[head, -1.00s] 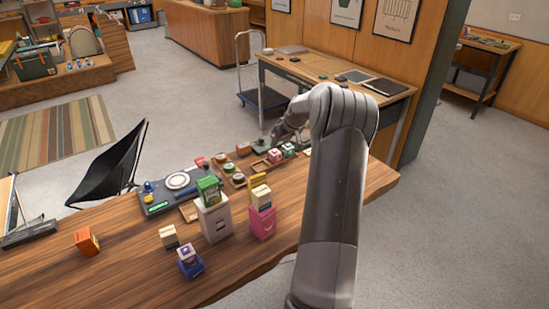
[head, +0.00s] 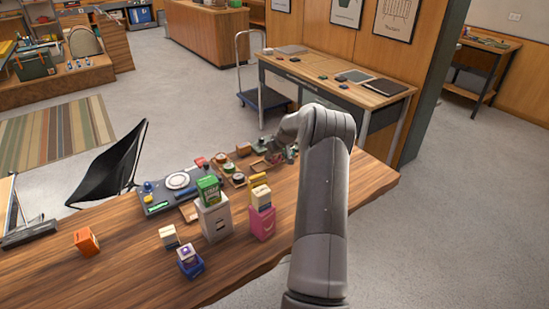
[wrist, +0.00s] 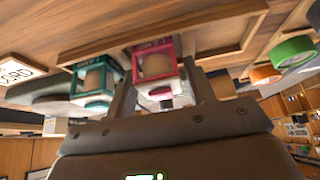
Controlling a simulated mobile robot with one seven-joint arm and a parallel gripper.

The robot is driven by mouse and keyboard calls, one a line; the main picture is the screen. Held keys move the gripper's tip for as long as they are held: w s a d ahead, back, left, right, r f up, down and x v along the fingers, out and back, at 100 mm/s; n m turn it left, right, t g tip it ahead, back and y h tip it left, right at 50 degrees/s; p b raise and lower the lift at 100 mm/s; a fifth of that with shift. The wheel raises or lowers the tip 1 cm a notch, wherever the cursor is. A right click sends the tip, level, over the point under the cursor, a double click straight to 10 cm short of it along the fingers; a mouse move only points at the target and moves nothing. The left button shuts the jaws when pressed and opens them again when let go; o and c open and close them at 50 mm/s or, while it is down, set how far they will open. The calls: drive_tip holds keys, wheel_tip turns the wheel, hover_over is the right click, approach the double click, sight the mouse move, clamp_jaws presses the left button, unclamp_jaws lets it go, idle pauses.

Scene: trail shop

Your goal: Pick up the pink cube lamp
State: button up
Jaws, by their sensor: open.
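The pink cube lamp (wrist: 155,66) is a small pink-framed cube with a pale round bulb inside. In the wrist view it shows between the two fingers of my open gripper (wrist: 162,86), with no clear contact. In the head view my gripper (head: 278,153) is at the far right part of the wooden counter, over the lamps, and mostly hides the pink one. A similar teal cube lamp (wrist: 96,76) stands beside the pink one, just outside the left finger in the wrist view.
The lamps are by a low wooden tray (wrist: 222,35). Round green and orange items (wrist: 293,54) are to the right in the wrist view. On the counter (head: 130,262) stand a white box (head: 214,222), a pink box (head: 262,224) and a turntable-like device (head: 178,181).

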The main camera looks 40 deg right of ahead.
drive_tip(key=shift+c, duration=0.6)
drive_tip(key=c, duration=0.7)
drive_tip(key=shift+o, duration=0.2)
drive_tip(key=shift+r, duration=0.2)
